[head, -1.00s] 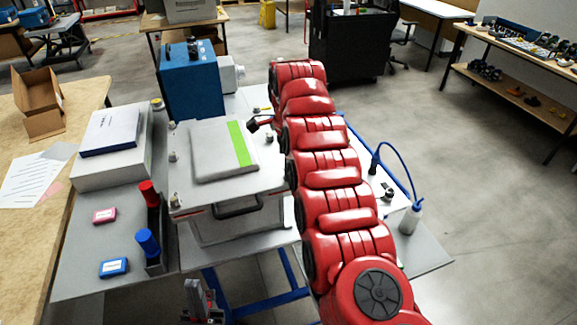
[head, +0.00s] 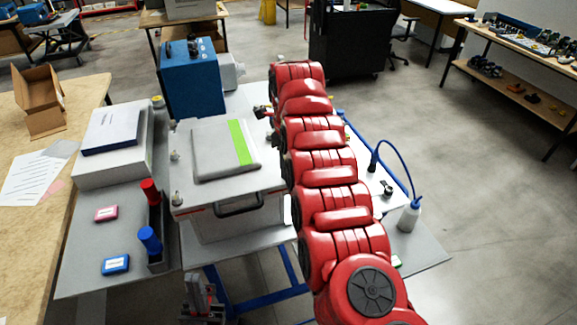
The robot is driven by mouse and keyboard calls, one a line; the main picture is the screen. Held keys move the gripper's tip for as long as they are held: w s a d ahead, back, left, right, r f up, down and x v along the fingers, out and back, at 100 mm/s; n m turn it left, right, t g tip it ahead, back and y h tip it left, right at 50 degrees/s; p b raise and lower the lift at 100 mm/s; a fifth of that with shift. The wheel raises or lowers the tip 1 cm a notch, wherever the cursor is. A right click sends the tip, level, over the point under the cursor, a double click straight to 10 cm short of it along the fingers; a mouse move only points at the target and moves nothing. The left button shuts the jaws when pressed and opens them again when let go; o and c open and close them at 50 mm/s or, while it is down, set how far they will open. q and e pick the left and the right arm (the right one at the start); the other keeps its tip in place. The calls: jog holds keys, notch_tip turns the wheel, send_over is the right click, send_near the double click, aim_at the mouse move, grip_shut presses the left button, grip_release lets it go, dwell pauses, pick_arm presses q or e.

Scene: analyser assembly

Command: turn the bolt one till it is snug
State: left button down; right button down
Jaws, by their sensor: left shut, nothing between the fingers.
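A grey analyser box (head: 181,206) stands on the bench, with a flat grey panel with a green stripe (head: 238,142) on its top. Small metal bolts show along its left edge, at the front corner (head: 177,199), further back (head: 175,155) and at the back corner (head: 172,124). I cannot tell which is bolt one. My left gripper (head: 195,284) is low at the bottom edge, in front of the box and below its top, shut and empty. My right arm crosses over the box's right side. Its gripper is mostly hidden behind the arm, near the box's back right.
A blue machine (head: 190,78) stands behind the box.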

jog(key=shift+r, duration=0.1)
dwell(0.4)
jog(key=c, duration=0.7)
grip_release()
jog(key=shift+r, duration=0.25)
notch_tip(320, 180, up, 3)
jog(key=shift+d, duration=0.1)
notch_tip(320, 180, up, 4)
jog(key=p, duration=0.2)
jog(key=shift+f+p, duration=0.1)
jog(key=shift+p, duration=0.3)
notch_tip(320, 180, up, 10)
jog(key=p, duration=1)
